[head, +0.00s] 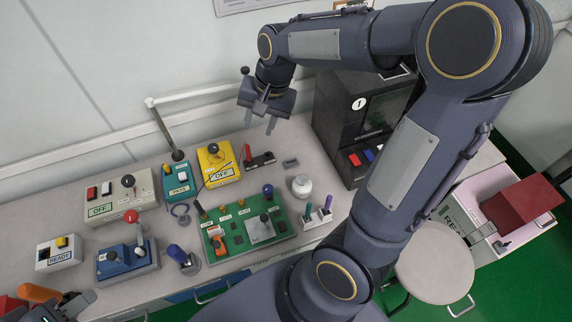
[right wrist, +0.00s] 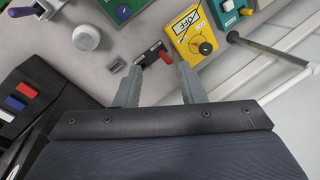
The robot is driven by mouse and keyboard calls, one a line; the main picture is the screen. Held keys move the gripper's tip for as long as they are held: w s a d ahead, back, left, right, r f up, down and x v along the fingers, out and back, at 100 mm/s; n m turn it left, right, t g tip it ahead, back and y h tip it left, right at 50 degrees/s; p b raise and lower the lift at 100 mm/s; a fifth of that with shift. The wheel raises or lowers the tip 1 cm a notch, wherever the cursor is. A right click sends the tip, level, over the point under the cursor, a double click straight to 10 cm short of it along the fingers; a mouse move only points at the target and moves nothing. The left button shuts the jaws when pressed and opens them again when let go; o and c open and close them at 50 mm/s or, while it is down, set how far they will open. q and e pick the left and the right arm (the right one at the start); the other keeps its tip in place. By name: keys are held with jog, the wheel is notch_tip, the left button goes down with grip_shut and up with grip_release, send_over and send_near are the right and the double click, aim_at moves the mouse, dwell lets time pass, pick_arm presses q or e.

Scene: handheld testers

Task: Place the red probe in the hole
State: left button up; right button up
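The red probe (head: 247,153) stands at the black holder (head: 262,160) beside the yellow tester (head: 217,165) on the bench. In the right wrist view the red probe (right wrist: 159,47) shows just beyond and between the fingertips. My right gripper (head: 259,126) is open and empty above the bench, pointing down toward the probe; its two fingers also show apart in the right wrist view (right wrist: 158,72). A dark part at the lower left corner seems to be my left gripper (head: 75,302), mostly cut off, near an orange handle (head: 40,293). I cannot make out which hole is meant.
A green circuit board (head: 213,239), a teal tester (head: 177,185), a beige box (head: 107,209) and a blue joystick box (head: 127,262) crowd the bench. A white jar (head: 301,185) and a pen holder (head: 317,220) stand right. A black cabinet (head: 330,112) stands behind them.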

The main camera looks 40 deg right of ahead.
jog(key=s+a+r+n+t, duration=0.1)
jog(key=s+n, duration=0.1)
jog(key=s, duration=0.3)
jog(key=s+a+r+n+t+y, duration=0.1)
jog(key=s+n, duration=0.1)
jog(key=s, duration=0.4)
jog(key=s+a+r+n+t, duration=0.1)
jog(key=s+n, duration=0.2)
jog(key=s, duration=0.3)
jog(key=shift+s+a+r+t, duration=0.2)
jog(key=shift+a+t, duration=0.2)
